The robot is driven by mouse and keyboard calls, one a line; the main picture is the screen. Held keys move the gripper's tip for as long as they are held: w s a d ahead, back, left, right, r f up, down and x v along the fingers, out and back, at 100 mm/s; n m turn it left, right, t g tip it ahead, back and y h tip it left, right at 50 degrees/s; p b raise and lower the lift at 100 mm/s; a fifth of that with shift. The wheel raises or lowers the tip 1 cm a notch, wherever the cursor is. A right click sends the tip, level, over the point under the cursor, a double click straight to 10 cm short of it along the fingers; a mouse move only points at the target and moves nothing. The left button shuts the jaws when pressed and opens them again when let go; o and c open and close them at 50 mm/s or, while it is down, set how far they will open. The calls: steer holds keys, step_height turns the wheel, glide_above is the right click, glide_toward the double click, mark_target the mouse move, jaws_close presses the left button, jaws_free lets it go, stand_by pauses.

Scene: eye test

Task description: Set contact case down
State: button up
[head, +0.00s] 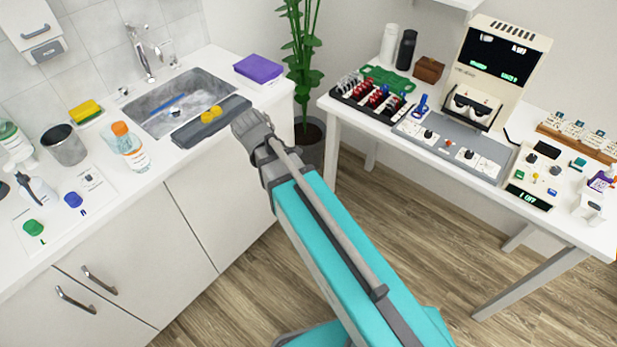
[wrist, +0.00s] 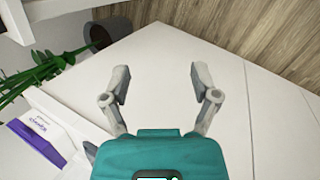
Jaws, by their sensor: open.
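A small yellow two-lobed item (head: 211,113), which looks like a contact case, rests on a dark grey tray (head: 185,137) at the front edge of the sink. On the white mat (head: 92,181) at the left are a green cap (head: 33,228) marked L and a blue cap (head: 73,200). My gripper (head: 245,122) is just right of the tray, near the counter's corner. The wrist view shows my gripper (wrist: 160,82) with its fingers spread and nothing between them. The yellow item is not visible in the wrist view.
The sink (head: 178,100) lies behind the tray, and a purple box (head: 258,68) stands on the counter beyond. A plant (head: 302,60) fills the gap between counter and desk (head: 345,115). A bottle (head: 130,150) and grey cup (head: 64,146) stand left of the sink.

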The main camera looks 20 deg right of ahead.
steer(key=s+d+f+m+g+y, duration=0.1)
steer(key=s+d+m+g+y, duration=0.1)
steer(key=s+d+m+y, duration=0.2)
steer(key=shift+s+d+f+m, duration=0.35)
steer(key=shift+s+d+m, duration=0.8)
steer(key=shift+s+m, duration=1.45)
steer(key=shift+w+m, duration=0.4)
steer(key=shift+w, duration=0.1)
step_height(320, 180, up, 9)
steer(key=p, duration=0.8)
steer(key=shift+f, duration=0.2)
